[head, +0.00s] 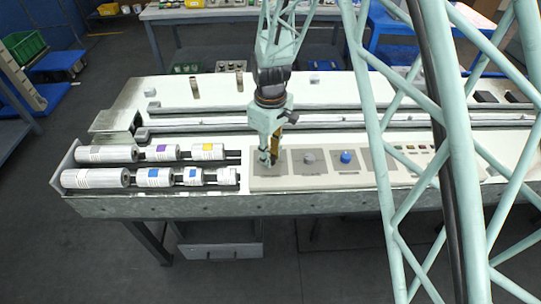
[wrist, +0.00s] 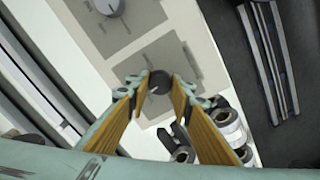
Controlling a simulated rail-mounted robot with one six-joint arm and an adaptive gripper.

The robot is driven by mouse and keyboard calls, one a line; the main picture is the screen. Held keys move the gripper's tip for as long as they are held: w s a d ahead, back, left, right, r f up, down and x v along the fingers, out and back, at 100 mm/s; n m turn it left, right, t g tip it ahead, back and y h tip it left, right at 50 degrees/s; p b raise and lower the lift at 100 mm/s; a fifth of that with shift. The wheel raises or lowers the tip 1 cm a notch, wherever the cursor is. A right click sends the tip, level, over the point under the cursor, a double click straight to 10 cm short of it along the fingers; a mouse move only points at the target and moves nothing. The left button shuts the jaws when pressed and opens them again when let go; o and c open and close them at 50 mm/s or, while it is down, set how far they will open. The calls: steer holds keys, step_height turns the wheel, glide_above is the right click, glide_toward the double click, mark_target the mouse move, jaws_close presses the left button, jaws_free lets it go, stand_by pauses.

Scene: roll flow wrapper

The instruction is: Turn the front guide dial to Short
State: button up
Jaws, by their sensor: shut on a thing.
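My gripper (head: 268,159) points down at the leftmost dial plate (head: 292,171) on the control panel. In the wrist view my gripper (wrist: 157,88) has its two fingertips on either side of a dark round dial knob (wrist: 159,79), shut on it. This looks like the front guide dial, but its label is too small to read. The knob has a light mark on top; which setting it points to cannot be told. In the head view the fingers hide most of this knob.
A grey dial (head: 309,157) and a blue dial (head: 346,157) sit to the right on the panel, with small buttons (head: 412,149) beyond. Several film rolls (head: 107,154) lie on spindles close to the left. A long rail (head: 220,123) runs behind.

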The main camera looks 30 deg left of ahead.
steer(key=m, duration=0.9)
steer(key=shift+m, duration=0.4)
steer(key=m, duration=0.4)
steer(key=shift+m, duration=0.3)
steer(key=m, duration=0.4)
steer(key=shift+m, duration=0.3)
steer(key=o, duration=0.9)
steer(key=shift+r, duration=0.1)
steer(key=shift+r, duration=5.9)
